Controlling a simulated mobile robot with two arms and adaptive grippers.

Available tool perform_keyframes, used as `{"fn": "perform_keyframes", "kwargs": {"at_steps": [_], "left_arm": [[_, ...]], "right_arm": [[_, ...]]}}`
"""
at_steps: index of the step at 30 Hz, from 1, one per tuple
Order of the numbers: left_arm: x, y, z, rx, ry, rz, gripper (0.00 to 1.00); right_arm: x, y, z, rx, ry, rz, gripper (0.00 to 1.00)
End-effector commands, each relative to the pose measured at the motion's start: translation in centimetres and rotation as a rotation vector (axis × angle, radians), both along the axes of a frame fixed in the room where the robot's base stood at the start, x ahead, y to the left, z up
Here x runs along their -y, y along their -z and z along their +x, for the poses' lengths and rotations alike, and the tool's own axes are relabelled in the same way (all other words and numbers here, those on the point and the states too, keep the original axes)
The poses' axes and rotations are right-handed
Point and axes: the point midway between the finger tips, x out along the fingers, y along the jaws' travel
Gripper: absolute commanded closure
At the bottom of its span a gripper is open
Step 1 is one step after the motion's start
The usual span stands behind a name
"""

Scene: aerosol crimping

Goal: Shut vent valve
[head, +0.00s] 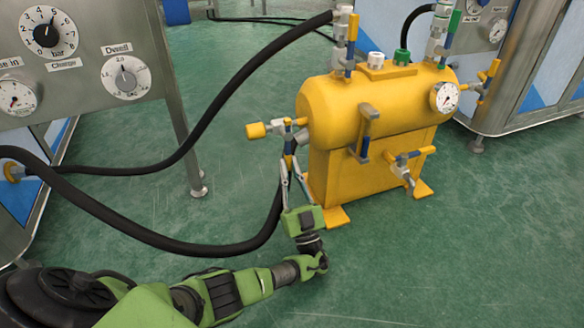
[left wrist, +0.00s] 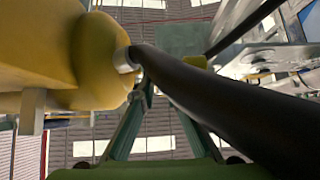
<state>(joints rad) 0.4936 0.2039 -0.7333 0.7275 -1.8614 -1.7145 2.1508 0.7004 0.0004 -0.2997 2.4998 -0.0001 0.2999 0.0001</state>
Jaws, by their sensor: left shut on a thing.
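The yellow tank (head: 372,105) stands on the floor right of centre. At its left end is a small metal valve (head: 287,125) with a yellow cylindrical end piece (head: 256,130) pointing left; I take this to be the vent valve. Its blue and yellow lever (head: 289,147) hangs down. My left gripper (head: 291,163), reaching up from below, is shut on this lever. In the left wrist view, the fingers of the gripper (left wrist: 142,98) converge beside the tank's rounded end (left wrist: 100,60); the lever is mostly hidden there. My right gripper is not in view.
A thick black hose (head: 235,249) loops behind my left gripper; another hose (head: 215,115) rises to the tank's top. Other levers (head: 366,135) and a gauge (head: 444,97) are on the tank. A panel with dials (head: 85,55) is at left. Green floor in front is clear.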

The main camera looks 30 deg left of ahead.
Motion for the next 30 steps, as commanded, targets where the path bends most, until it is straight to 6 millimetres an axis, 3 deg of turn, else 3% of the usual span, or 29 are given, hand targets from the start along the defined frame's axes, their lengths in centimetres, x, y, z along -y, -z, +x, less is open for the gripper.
{"fn": "perform_keyframes", "kwargs": {"at_steps": [16,17,18,30], "left_arm": [[-0.12,0.02,0.11,0.014,0.003,-0.017,1.0],[-0.12,0.01,0.12,0.014,0.003,-0.017,0.81],[-0.12,0.01,0.12,0.014,0.003,-0.017,0.72],[-0.14,-0.14,-0.01,0.015,0.0,-0.015,0.72]], "right_arm": [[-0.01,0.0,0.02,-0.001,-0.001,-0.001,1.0],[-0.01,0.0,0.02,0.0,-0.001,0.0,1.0],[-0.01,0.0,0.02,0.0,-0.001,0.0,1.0],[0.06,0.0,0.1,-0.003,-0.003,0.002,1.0]]}}
